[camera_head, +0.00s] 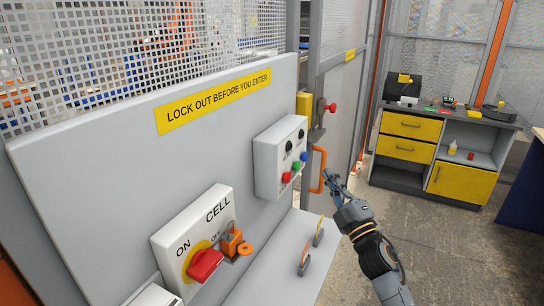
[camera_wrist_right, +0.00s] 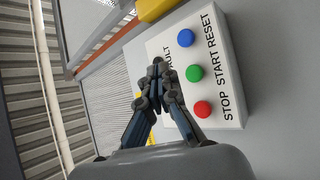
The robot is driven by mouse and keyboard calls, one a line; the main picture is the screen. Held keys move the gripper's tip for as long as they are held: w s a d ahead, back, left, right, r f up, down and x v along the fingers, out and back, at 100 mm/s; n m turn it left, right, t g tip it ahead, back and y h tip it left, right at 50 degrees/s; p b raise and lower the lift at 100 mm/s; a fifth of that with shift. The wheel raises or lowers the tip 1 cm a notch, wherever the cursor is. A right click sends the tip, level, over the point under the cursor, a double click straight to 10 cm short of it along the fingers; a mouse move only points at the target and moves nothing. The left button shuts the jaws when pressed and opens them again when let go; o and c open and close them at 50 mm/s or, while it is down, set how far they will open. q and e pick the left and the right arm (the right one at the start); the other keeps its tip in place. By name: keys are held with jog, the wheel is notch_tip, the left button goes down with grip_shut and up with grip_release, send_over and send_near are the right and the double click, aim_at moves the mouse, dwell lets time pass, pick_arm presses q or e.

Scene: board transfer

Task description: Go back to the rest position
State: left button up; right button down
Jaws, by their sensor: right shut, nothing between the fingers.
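My right gripper (camera_head: 328,174) is shut and empty, just right of the grey button box (camera_head: 268,160) and close to the orange door handle (camera_head: 319,170). I cannot tell whether it touches the handle. In the right wrist view the closed fingertips (camera_wrist_right: 157,66) appear in front of the button box (camera_wrist_right: 221,108), left of its blue (camera_wrist_right: 186,38), green (camera_wrist_right: 195,73) and red (camera_wrist_right: 202,109) buttons. My left gripper is not in view.
On the grey board, the cell switch has a red knob (camera_head: 205,265) and an orange padlock (camera_head: 232,243). Tags (camera_head: 304,260) stand on the ledge below. A yellow-drawered workbench (camera_head: 412,124) stands back right. Bare floor (camera_head: 450,235) lies between it and my arm.

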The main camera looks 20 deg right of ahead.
jog(key=s+a+f+m+g+h, duration=0.25)
jog(key=s+f+m+g, duration=0.3)
jog(key=f, duration=0.45)
jog(key=s+a+f+m+g+h, duration=0.25)
jog(key=s+f+m+g, duration=0.3)
jog(key=f, duration=0.45)
jog(key=s+a+f+g+y, duration=0.2)
jog(key=s+a+f+g, duration=0.15)
jog(key=s, duration=0.35)
jog(key=s+a+f+m+g+y, duration=0.1)
jog(key=s+a+f+g, duration=0.1)
jog(key=s+a, duration=0.4)
jog(key=s+a+f+g+y, duration=0.2)
jog(key=s+a+f+g, duration=0.1)
jog(key=s, duration=0.5)
notch_tip(320, 180, down, 26)
jog(key=s+g, duration=0.1)
jog(key=s, duration=0.1)
jog(key=s+d+f+g, duration=0.1)
jog(key=s+d+f, duration=0.1)
jog(key=s+f, duration=1.4)
jog(key=shift+s+d+f, duration=0.3)
jog(key=shift+f, duration=0.1)
